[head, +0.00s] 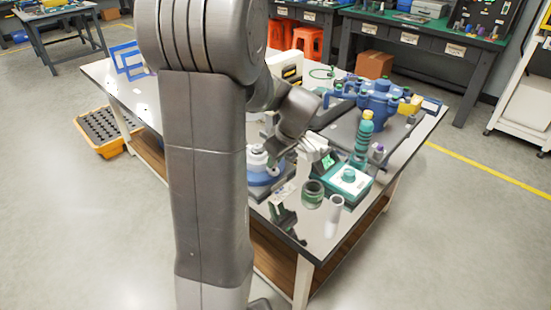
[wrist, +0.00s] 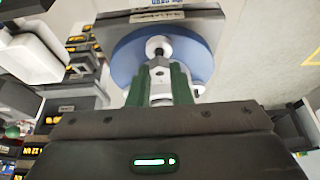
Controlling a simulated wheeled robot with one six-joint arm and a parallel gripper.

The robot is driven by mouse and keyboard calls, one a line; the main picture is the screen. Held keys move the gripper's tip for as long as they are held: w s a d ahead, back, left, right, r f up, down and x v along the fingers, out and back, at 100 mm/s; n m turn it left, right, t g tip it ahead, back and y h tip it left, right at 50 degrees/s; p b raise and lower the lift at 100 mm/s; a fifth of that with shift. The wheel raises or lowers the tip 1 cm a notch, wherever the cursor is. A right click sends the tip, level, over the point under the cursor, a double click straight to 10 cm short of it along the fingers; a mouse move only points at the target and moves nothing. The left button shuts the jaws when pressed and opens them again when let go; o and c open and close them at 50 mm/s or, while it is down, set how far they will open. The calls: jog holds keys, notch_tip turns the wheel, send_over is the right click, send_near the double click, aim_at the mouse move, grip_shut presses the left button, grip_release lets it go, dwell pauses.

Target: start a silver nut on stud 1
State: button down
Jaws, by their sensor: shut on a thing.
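In the wrist view my gripper (wrist: 160,80) has two green fingers shut on a small silver nut (wrist: 159,66). The nut is directly in front of a round white-and-dark stud end (wrist: 158,47) on a blue round flange (wrist: 125,52) with a white middle. I cannot tell whether nut and stud touch, or which stud number this is. In the head view the white-topped blue fixture (head: 262,176) stands on the table, partly behind my arm. My gripper (head: 275,148) is close above it, and the nut is too small to make out there.
A teal-and-white device (head: 349,181), a green-banded jar (head: 313,194), a white cylinder (head: 335,212) and a teal bottle (head: 363,140) stand to the right of the fixture. A blue valve assembly (head: 378,98) is farther back.

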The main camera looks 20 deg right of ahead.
jog(key=shift+s+f+b, duration=0.1)
jog(key=shift+f+b, duration=0.4)
jog(key=shift+b, duration=0.1)
dwell(1.6)
jog(key=shift+a+m+h+p, duration=0.15)
jog(key=shift+m+h, duration=0.25)
jog(key=shift+m, duration=0.65)
jog(key=shift+a+m+h+p, duration=0.15)
jog(key=shift+m+h, duration=0.25)
jog(key=shift+m, duration=0.65)
jog(key=shift+s, duration=0.1)
jog(key=shift+m+p, duration=0.3)
jog(key=shift+m, duration=0.2)
jog(key=shift+a+m+h+p, duration=0.1)
jog(key=shift+m+h+p, duration=0.65)
jog(key=shift+m, duration=0.55)
jog(key=shift+m, duration=0.4)
